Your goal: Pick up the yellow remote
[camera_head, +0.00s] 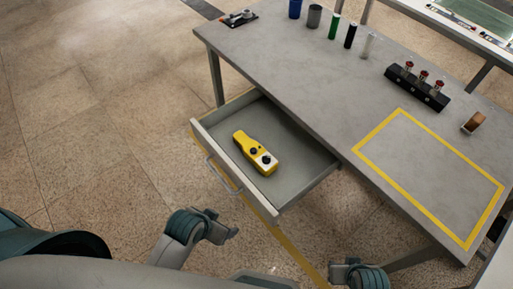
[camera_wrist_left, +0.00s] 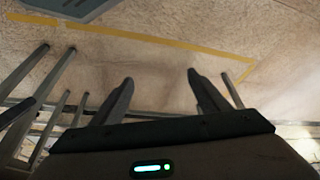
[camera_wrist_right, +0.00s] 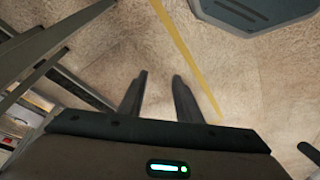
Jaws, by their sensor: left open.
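The yellow remote (camera_head: 255,152), with black knobs and a white end, lies in the open drawer (camera_head: 293,187) under the grey table in the head view. My left gripper (camera_head: 228,233) is in front of and below the drawer, apart from the remote. In the left wrist view its two fingers (camera_wrist_left: 160,78) are spread with nothing between them. My right gripper, at the bottom edge of the head view, is mostly cut off there. In the right wrist view its fingers (camera_wrist_right: 160,77) stand apart, less widely, with only floor between them. Neither wrist view shows the remote.
The drawer's front wall and handle (camera_head: 222,177) lie between my left gripper and the remote. The grey table (camera_head: 310,92) carries a black rack (camera_head: 417,88), several cylinders at the back and a yellow taped rectangle (camera_head: 400,185). Open floor (camera_head: 90,130) lies left of the drawer.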

